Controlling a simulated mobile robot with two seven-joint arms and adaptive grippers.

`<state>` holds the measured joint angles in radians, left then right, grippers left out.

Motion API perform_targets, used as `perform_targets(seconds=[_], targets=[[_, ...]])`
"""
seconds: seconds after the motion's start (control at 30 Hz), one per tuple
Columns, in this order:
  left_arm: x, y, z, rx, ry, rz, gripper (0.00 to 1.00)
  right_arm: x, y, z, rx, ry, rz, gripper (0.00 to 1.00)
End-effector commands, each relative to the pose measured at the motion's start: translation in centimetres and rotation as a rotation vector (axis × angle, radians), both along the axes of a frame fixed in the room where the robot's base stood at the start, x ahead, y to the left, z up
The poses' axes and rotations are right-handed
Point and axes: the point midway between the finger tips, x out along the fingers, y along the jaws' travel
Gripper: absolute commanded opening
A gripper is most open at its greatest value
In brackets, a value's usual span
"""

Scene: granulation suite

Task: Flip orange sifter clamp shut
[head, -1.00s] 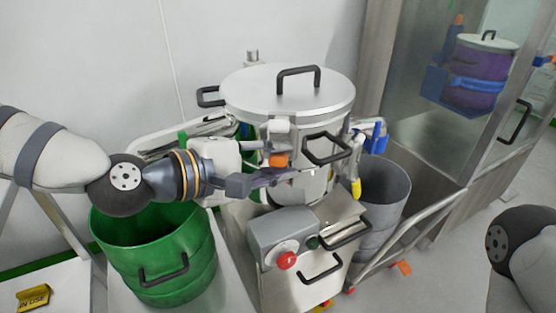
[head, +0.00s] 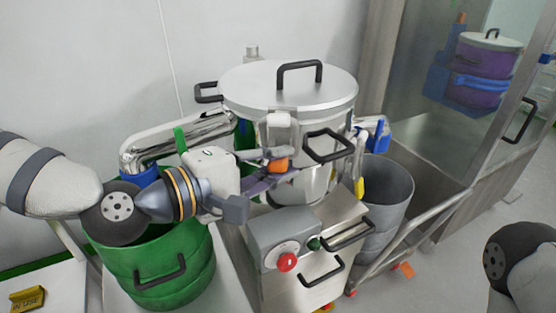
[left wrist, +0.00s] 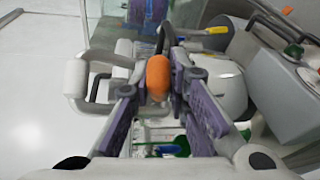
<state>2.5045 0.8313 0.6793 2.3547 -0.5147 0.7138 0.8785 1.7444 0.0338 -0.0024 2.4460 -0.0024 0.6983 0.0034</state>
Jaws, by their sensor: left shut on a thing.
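The sifter is a steel drum with a flat lid (head: 245,85) and a black top handle. The orange clamp grip (head: 278,164) is on its front, below a pale cylindrical part (head: 280,118). My left gripper (head: 284,162) reaches in from the left with one finger above and one below the orange grip. In the left wrist view, the orange grip (left wrist: 158,76) sits between the purple-padded fingers (left wrist: 150,84), which are shut on it. The fingers partly hide the grip in the head view. My right gripper is out of view; only part of that arm shows at lower right.
A black side handle (head: 328,146) is close right of the clamp. A grey control box with a red button (head: 287,262) stands below. A green bin (head: 150,262) is under my left arm. A grey bin (head: 388,185) and a rail stand to the right.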

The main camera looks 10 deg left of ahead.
Motion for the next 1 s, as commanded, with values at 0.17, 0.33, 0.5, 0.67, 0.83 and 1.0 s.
perform_targets(seconds=[0.17, 0.33, 0.5, 0.67, 0.83, 1.0], targets=[[0.0, 0.0, -1.7, 0.007, -0.129, 0.003, 0.00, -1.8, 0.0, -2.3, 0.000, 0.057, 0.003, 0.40], [-0.1, 0.1, -2.4, 0.015, -0.251, 0.003, 0.00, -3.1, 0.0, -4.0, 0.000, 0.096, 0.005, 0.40], [-0.1, 0.1, -2.7, 0.022, -0.347, 0.004, 0.00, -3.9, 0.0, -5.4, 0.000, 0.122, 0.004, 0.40], [-0.1, 0.0, -2.9, 0.026, -0.410, 0.003, 0.00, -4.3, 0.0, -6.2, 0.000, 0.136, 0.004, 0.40], [-0.1, 0.1, -2.8, 0.028, -0.444, 0.003, 0.00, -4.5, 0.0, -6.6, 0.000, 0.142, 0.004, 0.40], [-0.1, 0.1, -2.8, 0.030, -0.454, 0.004, 0.00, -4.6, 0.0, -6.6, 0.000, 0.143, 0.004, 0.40]])
